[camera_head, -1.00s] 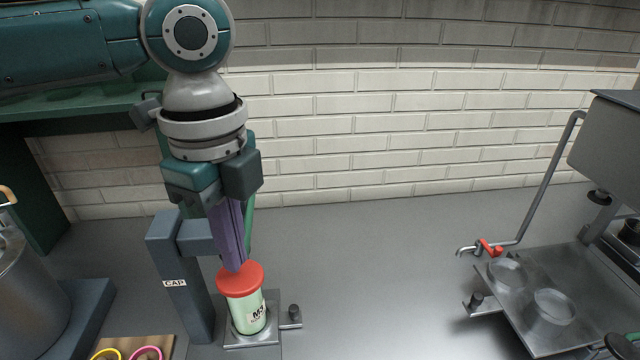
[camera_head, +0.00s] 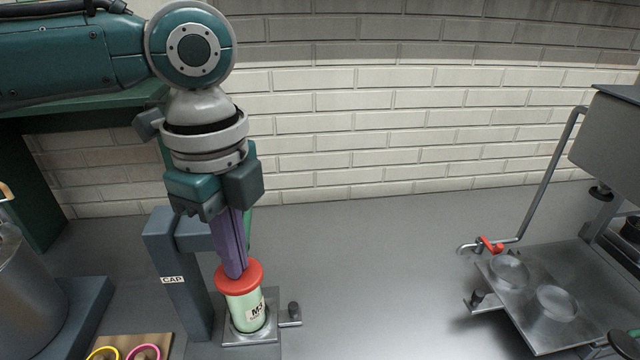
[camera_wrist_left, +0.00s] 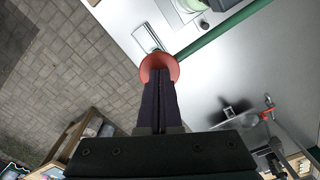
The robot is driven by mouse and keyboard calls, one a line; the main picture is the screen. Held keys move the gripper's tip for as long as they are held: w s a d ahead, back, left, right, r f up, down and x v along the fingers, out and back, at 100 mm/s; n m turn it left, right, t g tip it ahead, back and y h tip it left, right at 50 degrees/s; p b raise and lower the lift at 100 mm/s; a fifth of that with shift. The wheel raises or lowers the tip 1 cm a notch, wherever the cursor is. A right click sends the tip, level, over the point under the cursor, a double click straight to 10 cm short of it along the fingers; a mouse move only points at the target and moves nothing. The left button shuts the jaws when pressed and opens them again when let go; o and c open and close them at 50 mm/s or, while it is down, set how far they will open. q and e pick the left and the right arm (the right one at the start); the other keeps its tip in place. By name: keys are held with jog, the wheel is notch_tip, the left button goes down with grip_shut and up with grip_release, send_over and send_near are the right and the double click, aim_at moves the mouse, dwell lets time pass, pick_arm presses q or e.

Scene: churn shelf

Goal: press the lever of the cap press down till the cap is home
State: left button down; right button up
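The cap press (camera_head: 186,290), a dark grey post labelled CAP, stands on the counter. Its green lever (camera_wrist_left: 222,33) ends in a round red knob (camera_head: 251,270), which also shows in the wrist view (camera_wrist_left: 150,68). My left gripper (camera_head: 237,273) points down with its purple fingers closed together, empty, their tips at the knob. I cannot tell whether they touch it. A pale green jar marked M3 (camera_head: 246,313) stands upright on the press base (camera_head: 268,338). The knob hides the jar's top, so its cap cannot be seen. My right gripper is not in view.
Yellow and pink rings (camera_head: 146,353) lie on a wooden board at the lower left, beside a metal pot (camera_head: 22,305). A metal stand with a tray (camera_head: 530,322) and a red-handled tap (camera_head: 491,244) is at the right. The middle counter is clear.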

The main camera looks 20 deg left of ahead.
pick_arm(q)
jog(key=shift+f, duration=0.6)
jog(key=shift+s+f+b, duration=0.1)
jog(key=shift+f+b, duration=0.3)
jog(key=shift+f, duration=0.4)
jog(key=shift+f+b, duration=0.3)
jog(key=shift+f, duration=0.35)
jog(key=shift+s, duration=0.1)
